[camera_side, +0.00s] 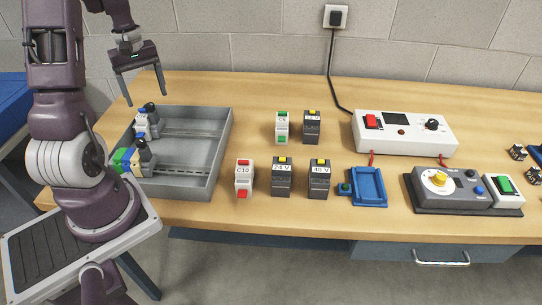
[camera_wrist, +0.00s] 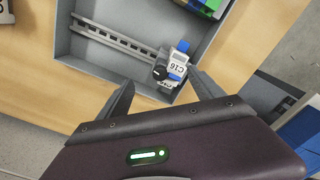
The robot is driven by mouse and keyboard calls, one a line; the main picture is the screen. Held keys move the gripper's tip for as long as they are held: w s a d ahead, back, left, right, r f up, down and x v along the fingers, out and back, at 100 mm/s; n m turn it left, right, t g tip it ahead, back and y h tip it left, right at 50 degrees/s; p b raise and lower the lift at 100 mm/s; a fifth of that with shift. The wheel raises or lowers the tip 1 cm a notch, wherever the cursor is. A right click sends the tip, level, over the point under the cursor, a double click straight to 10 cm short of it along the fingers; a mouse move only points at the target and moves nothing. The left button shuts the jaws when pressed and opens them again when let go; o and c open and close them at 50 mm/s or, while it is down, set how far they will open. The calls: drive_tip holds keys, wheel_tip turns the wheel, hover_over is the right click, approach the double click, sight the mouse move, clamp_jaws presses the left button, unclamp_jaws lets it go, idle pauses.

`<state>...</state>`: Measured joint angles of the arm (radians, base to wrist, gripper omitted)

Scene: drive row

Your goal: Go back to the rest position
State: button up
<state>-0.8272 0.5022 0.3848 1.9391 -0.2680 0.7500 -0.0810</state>
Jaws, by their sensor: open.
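My gripper (camera_side: 147,98) is open and empty, raised above the back left of the grey tray (camera_side: 219,140). In the wrist view my gripper (camera_wrist: 162,82) shows its two fingers spread with nothing between them. Beyond the fingertips, a white module marked C16 with blue ends (camera_wrist: 177,68) sits at one end of a metal rail (camera_wrist: 115,39) in the tray, beside a dark part. In the side view the modules at the back rail's left end (camera_side: 141,125) stand below and apart from my gripper. More modules, green, blue, white and dark (camera_side: 142,158), are at the front rail's left end.
Loose on the table stand white modules C10 (camera_side: 244,180) and C8 (camera_side: 282,128), and dark modules 24 V (camera_side: 282,178), 48 V (camera_side: 319,180) and 12 V (camera_side: 312,127). To the right are a blue holder (camera_side: 368,187), a white supply box (camera_side: 405,133) and a dial unit (camera_side: 443,187).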

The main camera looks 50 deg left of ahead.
drive_tip(key=shift+f, duration=0.1)
drive_tip(key=shift+f, duration=1.1)
drive_tip(key=shift+c, duration=0.3)
clamp_jaws()
drive_tip(key=shift+a, duration=0.1)
drive_tip(key=shift+s+a, duration=0.15)
drive_tip(key=shift+s, duration=0.1)
drive_tip(key=c, duration=1.6)
unclamp_jaws()
drive_tip(key=m, duration=0.2)
drive_tip(key=shift+m, duration=0.4)
drive_tip(key=o, duration=1.7)
drive_tip(key=shift+c, duration=0.2)
